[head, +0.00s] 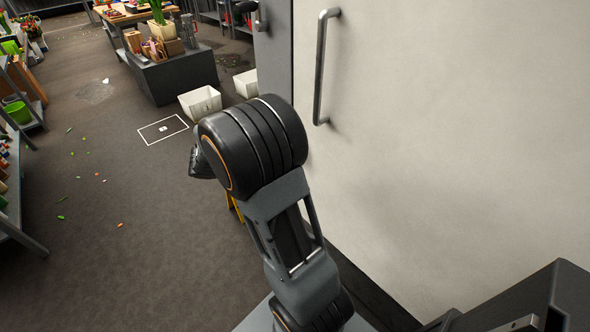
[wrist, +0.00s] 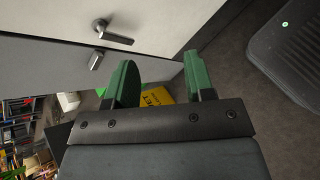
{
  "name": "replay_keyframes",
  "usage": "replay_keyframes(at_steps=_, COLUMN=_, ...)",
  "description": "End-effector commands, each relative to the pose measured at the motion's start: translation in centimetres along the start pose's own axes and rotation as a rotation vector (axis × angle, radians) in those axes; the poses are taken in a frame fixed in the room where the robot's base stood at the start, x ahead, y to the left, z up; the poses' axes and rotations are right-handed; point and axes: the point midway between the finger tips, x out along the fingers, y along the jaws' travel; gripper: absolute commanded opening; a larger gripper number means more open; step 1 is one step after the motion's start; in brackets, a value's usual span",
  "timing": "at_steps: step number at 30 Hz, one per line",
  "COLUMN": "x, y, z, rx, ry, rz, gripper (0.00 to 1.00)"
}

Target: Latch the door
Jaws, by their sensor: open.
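The white door (head: 450,120) fills the right side of the head view, with a vertical bar handle (head: 321,65) near its left edge. It seems to be the pale panel (wrist: 165,22) in the wrist view, which carries a metal lever handle (wrist: 115,33). A second, smaller metal piece (wrist: 97,59) sits just below, by the edge of a grey surface; whether it is a latch I cannot tell. My gripper (wrist: 158,64) has green fingers, is open and empty, and appears apart from the handles. My arm hides it in the head view.
A yellow wet-floor sign (wrist: 158,97) stands beyond my fingers. White bins (head: 200,102) and a dark display stand (head: 172,75) are farther back. Shelves (head: 12,190) line the left. The floor (head: 130,250) left of my arm is mostly clear, with scattered petals.

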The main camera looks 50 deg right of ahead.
Motion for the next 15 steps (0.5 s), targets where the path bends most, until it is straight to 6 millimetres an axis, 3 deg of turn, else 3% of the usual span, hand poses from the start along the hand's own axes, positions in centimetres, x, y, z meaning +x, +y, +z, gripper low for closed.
replay_keyframes(at_steps=1, x=2.7, y=0.5, z=-2.4, rx=-0.088, ry=-0.086, rz=0.047, gripper=0.49)
replay_keyframes(at_steps=6, x=7.7, y=3.2, z=-7.0, rx=-0.33, ry=-0.316, rz=0.209, gripper=0.49)
replay_keyframes(at_steps=12, x=11.2, y=4.7, z=-11.2, rx=-0.51, ry=-0.476, rz=0.34, gripper=0.49)
replay_keyframes(at_steps=15, x=12.2, y=5.0, z=-12.4, rx=-0.557, ry=-0.519, rz=0.378, gripper=0.49)
